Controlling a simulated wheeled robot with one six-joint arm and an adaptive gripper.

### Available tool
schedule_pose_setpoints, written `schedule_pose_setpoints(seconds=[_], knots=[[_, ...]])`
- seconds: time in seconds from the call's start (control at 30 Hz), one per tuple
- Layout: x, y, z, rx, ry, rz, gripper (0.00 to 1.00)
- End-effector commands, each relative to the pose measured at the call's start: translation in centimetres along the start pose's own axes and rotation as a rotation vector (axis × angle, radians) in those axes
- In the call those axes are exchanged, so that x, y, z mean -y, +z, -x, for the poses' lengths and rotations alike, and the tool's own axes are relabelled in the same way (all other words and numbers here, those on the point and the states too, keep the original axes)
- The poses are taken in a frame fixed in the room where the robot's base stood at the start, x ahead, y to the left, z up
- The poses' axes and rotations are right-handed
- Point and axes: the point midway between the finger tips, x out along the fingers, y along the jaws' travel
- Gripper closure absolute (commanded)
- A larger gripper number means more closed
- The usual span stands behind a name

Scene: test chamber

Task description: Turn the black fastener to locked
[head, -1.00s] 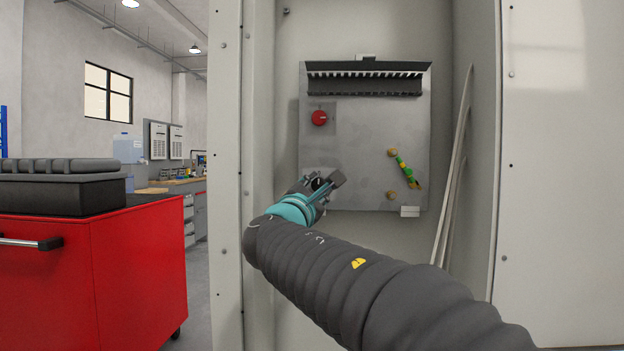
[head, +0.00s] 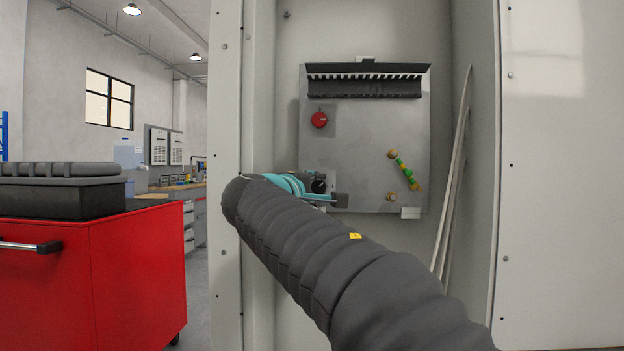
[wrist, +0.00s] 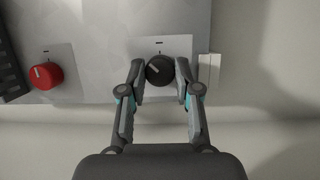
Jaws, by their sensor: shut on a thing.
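The black fastener (wrist: 159,69) is a round knob with a pale pointer line, mounted on a small light plate. In the wrist view its pointer lies toward the left side of the knob. My gripper (wrist: 160,70) has one finger on each side of the knob and is shut on it. In the head view the black fastener (head: 318,186) shows partly behind my gripper (head: 326,188), at the panel's lower left. Part of the knob's surround is hidden by the fingers.
A red knob (head: 319,120) sits above on the grey panel (head: 360,140). A black slotted duct (head: 365,87) runs along the top. A coloured cable piece (head: 404,170) is at right. Cabinet walls flank the panel; thin strips (head: 452,180) lean at right.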

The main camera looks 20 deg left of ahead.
Motion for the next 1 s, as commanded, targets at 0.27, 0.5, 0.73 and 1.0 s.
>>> schedule_pose_setpoints(seconds=[0.27, 0.5, 0.73, 1.0], knots=[[-0.72, -0.01, 0.12, 0.003, -0.086, -0.251, 1.00], [-0.94, 0.09, 0.07, 0.008, -0.160, -0.454, 1.00], [-1.05, 0.22, 0.01, 0.013, -0.215, -0.607, 1.00], [-1.09, 0.28, 0.00, 0.016, -0.254, -0.712, 1.00]])
